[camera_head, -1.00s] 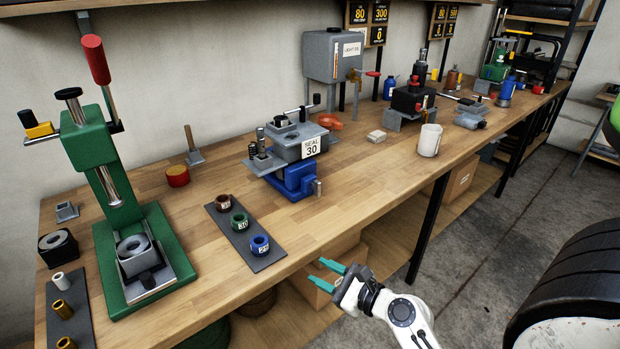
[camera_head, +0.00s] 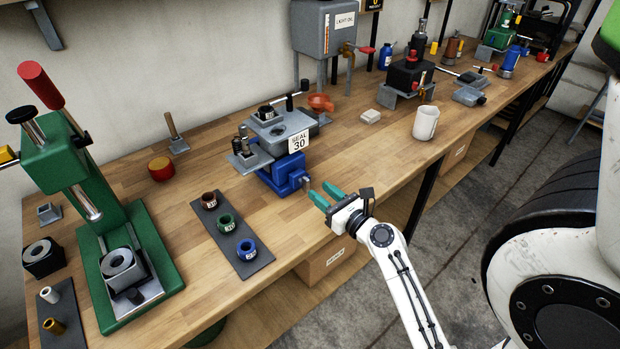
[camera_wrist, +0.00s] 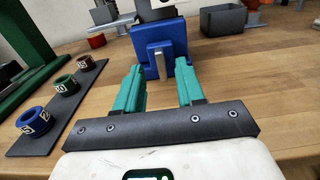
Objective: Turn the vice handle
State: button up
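The blue vice (camera_head: 286,172) stands on the wooden bench with a grey block and a "SEAL 30" label above it. Its short metal handle (camera_head: 305,183) points toward the front edge. In the wrist view the handle (camera_wrist: 160,62) shows as an upright silver bar on the blue vice face (camera_wrist: 176,42). My gripper (camera_head: 322,195) is open, with teal fingers just in front of the handle. In the wrist view the handle lies ahead of and between the fingertips of my gripper (camera_wrist: 160,76). I see no contact with it.
A dark mat (camera_head: 229,258) with several coloured rings lies left of the vice. A green press (camera_head: 100,190) stands further left. A white mug (camera_head: 425,123) stands to the right near the front edge. Bare bench lies between the vice and the mug.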

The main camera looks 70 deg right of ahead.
aim_at(308, 182)
jog(key=shift+p+x, duration=0.35)
jog(key=shift+x, duration=2.35)
jog(key=shift+a, duration=0.1)
jog(key=shift+c, duration=0.2)
grip_shut()
